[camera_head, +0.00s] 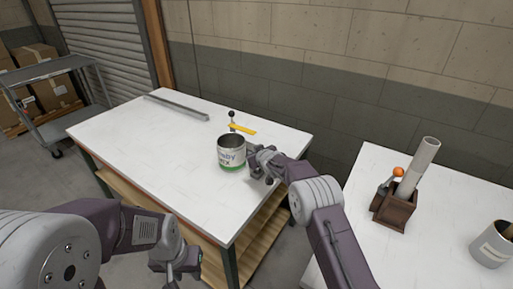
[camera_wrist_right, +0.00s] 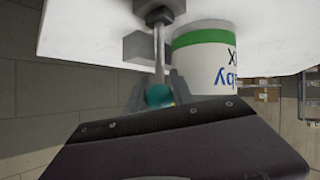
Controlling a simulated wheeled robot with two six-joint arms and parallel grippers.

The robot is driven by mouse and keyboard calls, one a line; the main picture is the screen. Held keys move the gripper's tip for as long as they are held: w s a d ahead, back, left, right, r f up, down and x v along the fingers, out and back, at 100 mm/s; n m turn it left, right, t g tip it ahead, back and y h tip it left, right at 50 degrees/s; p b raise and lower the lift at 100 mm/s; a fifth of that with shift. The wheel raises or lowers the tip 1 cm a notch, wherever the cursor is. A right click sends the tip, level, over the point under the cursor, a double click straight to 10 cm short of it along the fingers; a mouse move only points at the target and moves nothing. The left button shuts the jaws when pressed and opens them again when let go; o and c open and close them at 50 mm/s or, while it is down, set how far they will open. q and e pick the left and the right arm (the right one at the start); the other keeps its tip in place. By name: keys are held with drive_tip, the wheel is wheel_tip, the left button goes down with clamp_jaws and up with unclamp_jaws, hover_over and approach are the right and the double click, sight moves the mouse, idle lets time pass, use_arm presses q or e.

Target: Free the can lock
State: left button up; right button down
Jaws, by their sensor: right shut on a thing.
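An open white can (camera_head: 231,153) with dark lettering and a green band stands upright near the right edge of the white table. In the right wrist view the can (camera_wrist_right: 205,62) appears upside down. My right gripper (camera_head: 256,163) is right beside the can. It is shut on a teal ball knob (camera_wrist_right: 158,95) at the end of a metal rod (camera_wrist_right: 159,48), close to the can. The gripper hides most of this lever in the head view. My left gripper (camera_head: 176,265) hangs in front of the table, away from the can; its jaw opening is unclear.
A yellow bar (camera_head: 242,129) and a black-knobbed post (camera_head: 232,115) are behind the can. A grey rail (camera_head: 176,107) lies at the table's back left. The right table holds a brown box (camera_head: 394,210) with a tube and a grey pot (camera_head: 491,247). The table's left half is clear.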

idle(0.3)
drive_tip(key=c, duration=1.1)
unclamp_jaws()
drive_tip(key=b+v, duration=0.2)
drive_tip(key=b, duration=0.1)
drive_tip(key=shift+s+f+b, duration=0.2)
drive_tip(key=shift+b, duration=0.2)
drive_tip(key=b+v, duration=0.2)
drive_tip(key=v, duration=0.4)
drive_tip(key=shift+s+r, duration=0.25)
drive_tip(key=shift+r, duration=0.2)
drive_tip(key=shift+d, duration=0.1)
